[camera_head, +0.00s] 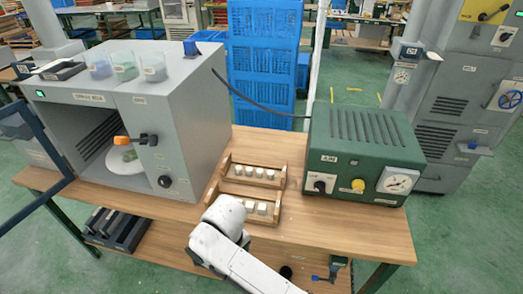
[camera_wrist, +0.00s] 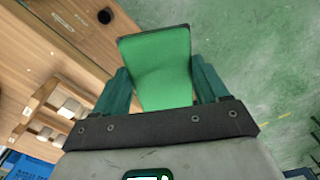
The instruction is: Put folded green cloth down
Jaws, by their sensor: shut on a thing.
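The folded green cloth (camera_wrist: 160,68) is between the two teal fingers of my gripper (camera_wrist: 160,80) in the wrist view. It is a flat bright green piece with a dark edge along its far end. My gripper is shut on it. Behind the cloth, the wooden bench lies to the left and the green floor to the right. In the head view my white arm shows at the bottom centre, but I cannot make out the gripper or the cloth there.
The wooden bench (camera_head: 330,228) carries a grey open-fronted oven (camera_head: 185,110) on the left, a green box with a gauge (camera_head: 365,140) on the right, and wooden racks of white blocks (camera_head: 232,190) between them. Bare bench top lies in front of the green box.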

